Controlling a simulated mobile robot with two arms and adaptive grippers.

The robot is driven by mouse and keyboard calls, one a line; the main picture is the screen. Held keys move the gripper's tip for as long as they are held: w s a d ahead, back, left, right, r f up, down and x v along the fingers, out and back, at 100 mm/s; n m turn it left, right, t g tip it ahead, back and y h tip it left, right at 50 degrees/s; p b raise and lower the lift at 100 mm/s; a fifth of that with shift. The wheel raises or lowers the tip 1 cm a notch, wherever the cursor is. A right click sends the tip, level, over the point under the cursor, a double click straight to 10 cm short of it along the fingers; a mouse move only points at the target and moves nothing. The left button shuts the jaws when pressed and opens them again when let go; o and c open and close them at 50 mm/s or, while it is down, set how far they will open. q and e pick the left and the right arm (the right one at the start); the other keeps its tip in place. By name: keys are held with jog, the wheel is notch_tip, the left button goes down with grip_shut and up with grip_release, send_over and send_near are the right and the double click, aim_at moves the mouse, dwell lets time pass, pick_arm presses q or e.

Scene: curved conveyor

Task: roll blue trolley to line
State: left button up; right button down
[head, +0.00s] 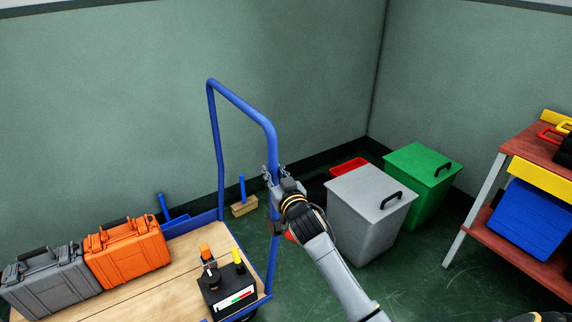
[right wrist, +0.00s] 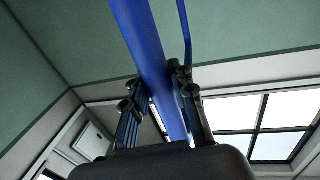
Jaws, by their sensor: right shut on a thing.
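The blue trolley (head: 215,150) stands at the left, with a tall blue push handle and a wooden deck. My right gripper (head: 276,174) is shut on the near upright of the handle. In the right wrist view the blue handle bar (right wrist: 148,40) runs between the two dark fingers of my right gripper (right wrist: 160,98). On the deck are a grey case (head: 55,283), an orange case (head: 128,254) and a black box with an orange and a yellow knob (head: 228,292). My left gripper is not in view. I see no line on the floor.
A grey bin (head: 368,215) and a green bin (head: 425,170) stand right of the trolley, with a red container (head: 349,166) behind. A brush with a blue handle (head: 243,205) is by the wall. A red-topped bench (head: 530,145) holds a blue crate (head: 532,218).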

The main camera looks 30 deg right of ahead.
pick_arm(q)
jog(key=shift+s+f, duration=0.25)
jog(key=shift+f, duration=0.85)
pick_arm(e)
jog(key=shift+s+a+f, duration=0.1)
jog(key=shift+s+a, duration=0.05)
jog(key=shift+a, duration=1.15)
jog(key=shift+s+a+f, duration=0.1)
jog(key=shift+a, duration=1.2)
jog(key=c, duration=1.2)
grip_release()
jog(key=shift+a, duration=0.1)
jog(key=shift+o, duration=0.6)
jog(key=shift+a+r, duration=0.1)
jog(key=shift+r, duration=0.05)
jog(key=s+a, duration=0.1)
jog(key=s, duration=1.1)
jog(key=shift+a, duration=0.2)
